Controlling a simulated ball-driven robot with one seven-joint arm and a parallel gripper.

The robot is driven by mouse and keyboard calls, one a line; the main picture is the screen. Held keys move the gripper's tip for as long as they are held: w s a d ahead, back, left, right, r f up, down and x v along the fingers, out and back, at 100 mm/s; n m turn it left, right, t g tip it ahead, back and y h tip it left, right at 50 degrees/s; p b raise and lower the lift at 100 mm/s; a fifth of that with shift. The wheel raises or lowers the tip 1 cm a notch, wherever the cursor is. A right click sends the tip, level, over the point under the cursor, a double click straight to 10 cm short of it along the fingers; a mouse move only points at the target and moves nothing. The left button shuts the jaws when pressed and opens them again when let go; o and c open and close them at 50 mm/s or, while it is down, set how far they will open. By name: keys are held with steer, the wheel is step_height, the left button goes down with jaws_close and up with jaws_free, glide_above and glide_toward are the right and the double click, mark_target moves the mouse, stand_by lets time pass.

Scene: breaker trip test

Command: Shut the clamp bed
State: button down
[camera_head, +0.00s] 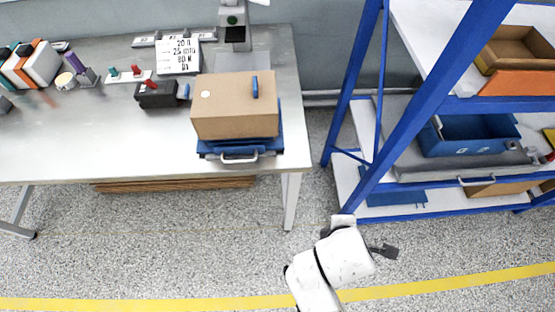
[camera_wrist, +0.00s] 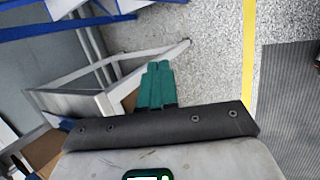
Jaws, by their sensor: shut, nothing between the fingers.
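A blue sliding bed with a silver handle, which I take for the clamp bed (camera_head: 213,149), is at the right front of the metal table. A brown box with a blue piece on top covers most of it. A grey upright device (camera_head: 236,38) stands behind the box; I cannot tell how the bed joins it. My gripper (camera_head: 388,251) is in front of and below the table, to the right of the bed and clear of it. In the wrist view its green fingers (camera_wrist: 159,70) are together and empty. The clamp bed cannot be made out there.
The metal table (camera_head: 100,130) holds a sign, a black block with a red part, and several small items at left. A blue-framed shelf (camera_head: 420,110) with a blue bin (camera_head: 465,137) stands at right. Speckled floor with a yellow line (camera_head: 450,284) is open in front.

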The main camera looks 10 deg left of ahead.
steer(key=s+a+r+n+t+y+p, duration=0.1)
steer(key=a+r+n+t+y, duration=0.15)
steer(key=a+n, duration=0.9)
steer(key=a+r+n+t+y+p, duration=0.15)
steer(key=a+r+n, duration=0.25)
steer(key=a+n, duration=0.75)
steer(key=shift+w+a+f+m+b, duration=0.1)
steer(key=shift+w+a+f+m, duration=0.7)
steer(key=shift+w, duration=1.05)
steer(key=shift+w+a+f+m+b, duration=0.15)
steer(key=shift+w+a+f+m, duration=0.3)
steer(key=shift+w+a+f, duration=1)
steer(key=shift+w+a+f+m+b, duration=0.1)
steer(key=shift+w+a+f+m, duration=0.4)
steer(key=shift+w, duration=1.7)
steer(key=shift+w+a+r, duration=0.1)
steer(key=shift+a+r, duration=0.1)
steer(key=shift+a, duration=0.05)
